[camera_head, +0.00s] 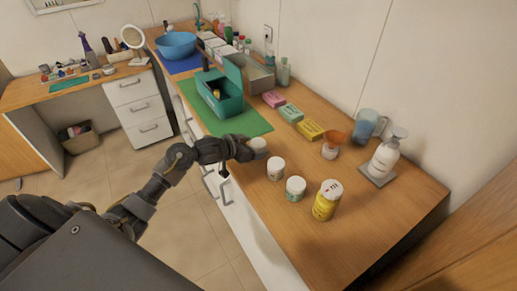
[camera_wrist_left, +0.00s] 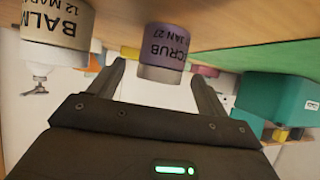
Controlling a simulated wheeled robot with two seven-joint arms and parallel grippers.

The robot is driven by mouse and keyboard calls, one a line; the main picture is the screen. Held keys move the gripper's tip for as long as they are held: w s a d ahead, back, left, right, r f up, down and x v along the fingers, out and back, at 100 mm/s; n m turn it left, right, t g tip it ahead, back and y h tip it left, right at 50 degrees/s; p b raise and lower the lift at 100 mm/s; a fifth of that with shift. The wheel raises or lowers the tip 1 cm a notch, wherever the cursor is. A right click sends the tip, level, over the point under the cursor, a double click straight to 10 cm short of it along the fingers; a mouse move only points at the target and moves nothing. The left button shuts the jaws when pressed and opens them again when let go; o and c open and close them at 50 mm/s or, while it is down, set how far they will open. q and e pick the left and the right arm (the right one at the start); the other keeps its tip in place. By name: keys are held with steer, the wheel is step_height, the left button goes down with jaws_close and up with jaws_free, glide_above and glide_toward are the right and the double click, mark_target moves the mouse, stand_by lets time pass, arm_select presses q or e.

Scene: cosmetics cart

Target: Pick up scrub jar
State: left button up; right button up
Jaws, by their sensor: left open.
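The scrub jar has a purple label reading SCRUB and a white lid. In the left wrist view, which is upside down, the scrub jar (camera_wrist_left: 163,48) is at the top middle, between the lines of the two fingers. In the head view the scrub jar (camera_head: 258,144) shows mostly its pale lid at the counter's front edge, partly hidden by my gripper. My left gripper (camera_head: 242,150) is open right beside it, low over the counter edge. In the wrist view the left gripper (camera_wrist_left: 160,85) has its fingers apart, with no clear contact. My right gripper is not seen.
A balm jar (camera_wrist_left: 58,28) stands close beside the scrub jar. Another white-lidded jar (camera_head: 295,188) and a yellow jar (camera_head: 326,200) stand further along. A green mat (camera_head: 238,125) carries a teal box (camera_head: 219,104). A pump bottle (camera_head: 385,157) stands at the back.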

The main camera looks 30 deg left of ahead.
mark_target(261, 145)
arm_select(q)
steer(key=p+x, duration=0.1)
steer(key=x, duration=0.4)
steer(key=shift+f, duration=0.1)
steer(key=c, duration=1.1)
